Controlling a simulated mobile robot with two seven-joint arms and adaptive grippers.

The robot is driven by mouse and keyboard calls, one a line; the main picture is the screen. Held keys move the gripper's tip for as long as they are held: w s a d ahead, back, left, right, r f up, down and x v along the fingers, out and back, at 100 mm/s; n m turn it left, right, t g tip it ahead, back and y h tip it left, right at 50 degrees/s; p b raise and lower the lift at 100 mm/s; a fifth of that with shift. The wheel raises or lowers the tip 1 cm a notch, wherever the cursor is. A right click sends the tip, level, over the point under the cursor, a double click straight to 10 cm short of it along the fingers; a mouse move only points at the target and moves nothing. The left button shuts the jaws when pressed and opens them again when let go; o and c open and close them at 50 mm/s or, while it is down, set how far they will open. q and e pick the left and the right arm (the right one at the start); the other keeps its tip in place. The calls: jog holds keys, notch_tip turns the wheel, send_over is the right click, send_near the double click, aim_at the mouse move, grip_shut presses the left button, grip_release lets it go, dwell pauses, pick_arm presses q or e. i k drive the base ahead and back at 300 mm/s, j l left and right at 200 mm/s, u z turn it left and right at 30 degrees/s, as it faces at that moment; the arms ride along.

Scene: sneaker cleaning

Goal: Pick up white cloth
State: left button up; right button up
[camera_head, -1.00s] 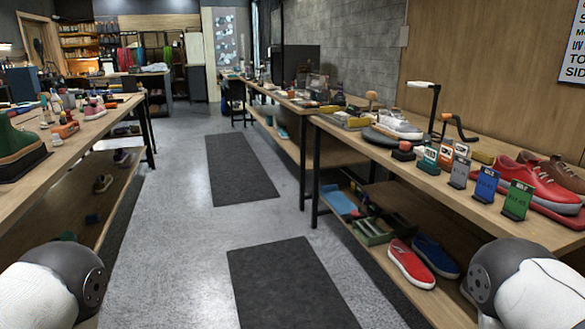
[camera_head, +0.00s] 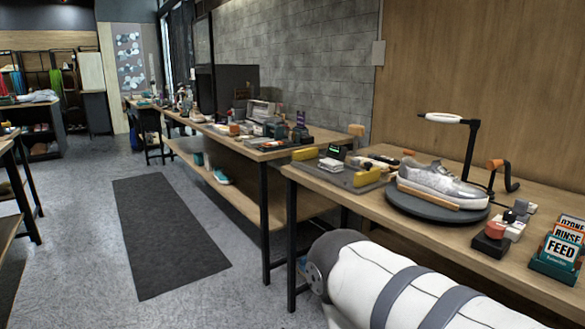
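A pale, crumpled, cloth-like thing (camera_head: 37,97) lies on a table at the far left back. It is small in the view, and I cannot tell for sure that it is the white cloth. No other white cloth shows clearly. A white and grey arm of mine crosses the lower right, but its gripper is not visible. My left gripper is out of the view too.
A grey sneaker (camera_head: 442,180) sits on a dark round turntable (camera_head: 415,206) on the right bench, beside a lamp (camera_head: 440,118). The floor around the dark mat (camera_head: 165,235) is clear.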

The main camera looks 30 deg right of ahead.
aim_at(332, 166)
jog(key=i+j+z, duration=0.1)
jog(key=i+z, duration=0.2)
jog(key=z, duration=0.15)
jog(key=i+j+z, duration=0.15)
jog(key=z, duration=0.35)
jog(key=i+j+z, duration=0.3)
jog(key=z, duration=0.15)
jog(key=i+j+z, duration=0.2)
jog(key=j+z, duration=0.25)
jog(key=l, duration=0.1)
